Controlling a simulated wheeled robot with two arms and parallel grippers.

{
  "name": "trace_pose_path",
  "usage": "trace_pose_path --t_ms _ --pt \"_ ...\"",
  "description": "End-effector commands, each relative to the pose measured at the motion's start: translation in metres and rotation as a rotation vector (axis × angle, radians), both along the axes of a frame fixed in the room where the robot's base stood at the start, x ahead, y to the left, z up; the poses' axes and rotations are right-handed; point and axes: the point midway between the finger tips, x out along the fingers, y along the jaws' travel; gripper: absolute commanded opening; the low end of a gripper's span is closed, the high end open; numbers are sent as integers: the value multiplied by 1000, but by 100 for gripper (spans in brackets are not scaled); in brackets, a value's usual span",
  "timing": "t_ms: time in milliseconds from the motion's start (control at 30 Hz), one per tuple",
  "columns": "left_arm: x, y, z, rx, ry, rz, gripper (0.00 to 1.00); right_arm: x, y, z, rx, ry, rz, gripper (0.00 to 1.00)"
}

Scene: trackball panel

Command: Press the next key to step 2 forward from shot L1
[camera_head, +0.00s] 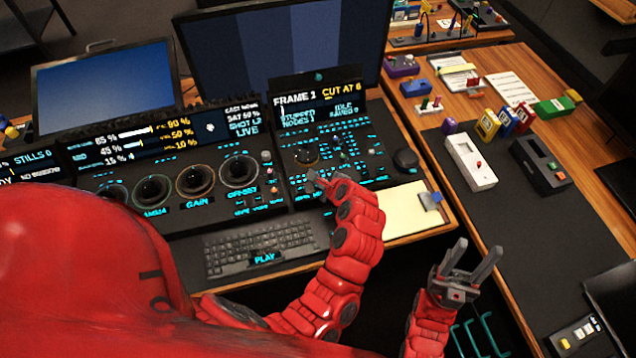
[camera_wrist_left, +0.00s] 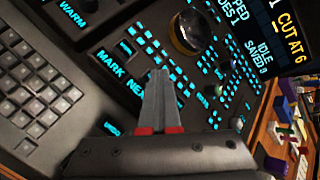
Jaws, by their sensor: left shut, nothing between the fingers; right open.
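The dark trackball panel (camera_head: 345,145) slopes up at the middle of the desk, with cyan-lit keys and a round ball (camera_head: 305,153). In the left wrist view the ball (camera_wrist_left: 186,32) is at the top, and a NEXT label (camera_wrist_left: 136,86) sits beside a MARK label (camera_wrist_left: 109,61). My left gripper (camera_head: 314,182) is shut and empty over the panel's lower left part. In the left wrist view its fingertips (camera_wrist_left: 160,74) partly cover the end of the NEXT label; whether they touch the panel I cannot tell. My right gripper (camera_head: 473,268) is open and empty, right of the desk.
A small screen (camera_head: 318,98) above the panel reads FRAME 1, CUT AT 6 and IDLE. A panel with several dials (camera_head: 196,180) stands to the left. A keyboard (camera_head: 260,243) and a pale pad (camera_head: 405,212) lie in front. A side table (camera_head: 560,240) holds several small devices.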

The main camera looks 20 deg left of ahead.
Motion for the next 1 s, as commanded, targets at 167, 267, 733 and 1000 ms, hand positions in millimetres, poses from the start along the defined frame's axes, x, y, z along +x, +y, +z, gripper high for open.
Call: trace_pose_path --t_ms 167,267,733,1000 --pt "0 0 0 -1 2 -1 0 0 0 0 0 0 0 50" --pt "0 0 2 0 2 0 0 0 0 3 0 0 0 50" --pt "0 0 19 0 1 0 0 0 0 26 0 0 0 50" --pt "0 0 19 0 1 1 0 0 0 25 0 0 0 50"
